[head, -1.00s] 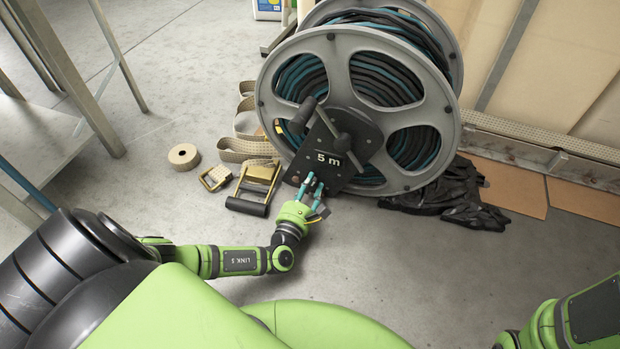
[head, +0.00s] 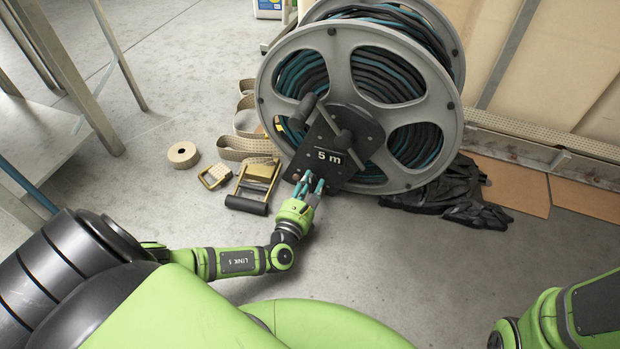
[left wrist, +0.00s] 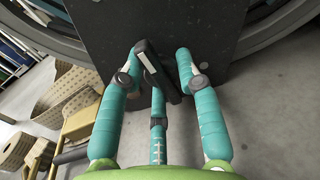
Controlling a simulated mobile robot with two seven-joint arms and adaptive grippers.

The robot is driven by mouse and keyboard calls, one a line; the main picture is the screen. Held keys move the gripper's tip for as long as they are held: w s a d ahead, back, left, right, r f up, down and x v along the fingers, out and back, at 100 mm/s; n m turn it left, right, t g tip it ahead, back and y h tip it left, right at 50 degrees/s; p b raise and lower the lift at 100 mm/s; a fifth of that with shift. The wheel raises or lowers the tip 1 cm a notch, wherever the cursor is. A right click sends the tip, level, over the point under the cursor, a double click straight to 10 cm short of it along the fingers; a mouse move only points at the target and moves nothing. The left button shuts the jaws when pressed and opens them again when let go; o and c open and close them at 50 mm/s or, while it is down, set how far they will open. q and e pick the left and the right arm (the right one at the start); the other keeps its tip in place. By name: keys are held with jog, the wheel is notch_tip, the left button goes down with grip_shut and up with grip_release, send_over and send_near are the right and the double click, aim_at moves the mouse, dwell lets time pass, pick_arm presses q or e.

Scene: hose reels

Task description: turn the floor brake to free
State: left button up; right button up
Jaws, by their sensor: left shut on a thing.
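The hose reel (head: 445,100), wound with black and teal hose, stands on the floor with a dark plate marked "5 m" (head: 352,178) on its near side. My left gripper (head: 312,183) is at the lower edge of this plate. In the left wrist view a short black lever with a pale face (left wrist: 158,68), apparently the floor brake, sits between the teal fingers of the left gripper (left wrist: 156,75).
A tan strap with a brass ratchet (head: 257,178) and a tape roll (head: 183,154) lie left of the reel. A metal table (head: 40,135) stands at the left. The floor in front of the reel is clear.

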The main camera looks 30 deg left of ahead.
aim_at(316, 150)
pick_arm(q)
jog(key=shift+w+d+r, duration=0.15)
jog(key=shift+w+r, duration=0.05)
jog(key=o, duration=1.1)
jog(key=shift+f, duration=0.1)
jog(key=shift+s, duration=0.1)
notch_tip(316, 150, up, 10)
jog(key=shift+c, duration=0.5)
